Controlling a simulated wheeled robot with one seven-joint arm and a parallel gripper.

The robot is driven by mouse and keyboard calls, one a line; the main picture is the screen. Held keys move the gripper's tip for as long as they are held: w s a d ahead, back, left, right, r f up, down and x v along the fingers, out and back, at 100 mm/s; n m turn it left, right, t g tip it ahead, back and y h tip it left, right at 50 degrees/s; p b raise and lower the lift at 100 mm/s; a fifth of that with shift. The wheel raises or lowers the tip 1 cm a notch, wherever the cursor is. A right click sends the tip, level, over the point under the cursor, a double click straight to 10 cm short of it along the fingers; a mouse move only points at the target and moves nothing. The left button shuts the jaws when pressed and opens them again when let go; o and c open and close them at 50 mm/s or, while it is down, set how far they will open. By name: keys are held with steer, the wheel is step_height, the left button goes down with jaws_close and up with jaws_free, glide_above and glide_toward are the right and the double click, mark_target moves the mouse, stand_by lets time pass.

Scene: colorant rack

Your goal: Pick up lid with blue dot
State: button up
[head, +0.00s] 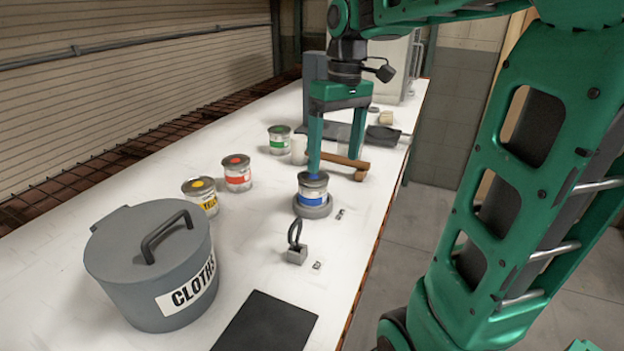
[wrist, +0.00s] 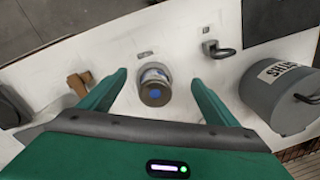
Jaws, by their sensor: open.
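The lid with the blue dot (head: 316,181) sits on a small metal can with a blue band (head: 311,196). The can stands upright in a round grey holder (head: 313,211) on the white table. In the wrist view the lid (wrist: 154,98) lies between my fingers' lines, with gaps on both sides. My gripper (head: 335,165) is open and empty, pointing down just above and behind the can. One finger partly covers the lid's dot in the head view. The gripper also shows in the wrist view (wrist: 158,82).
Cans with red (head: 237,174), yellow (head: 200,195) and green (head: 279,140) dots stand to the left. A wooden-handled tool (head: 345,165) lies behind the right finger. A grey weight (head: 297,254) and a CLOTHS bin (head: 140,285) stand nearer.

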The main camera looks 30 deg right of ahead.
mark_target(313, 179)
steer(key=w+r+n, duration=0.4)
steer(key=w, duration=0.2)
steer(key=f, duration=0.3)
steer(key=a+f, duration=0.1)
steer(key=f, duration=0.7)
steer(key=shift+w+a, duration=0.15)
steer(key=shift+c, duration=0.2)
steer(key=c, duration=1.1)
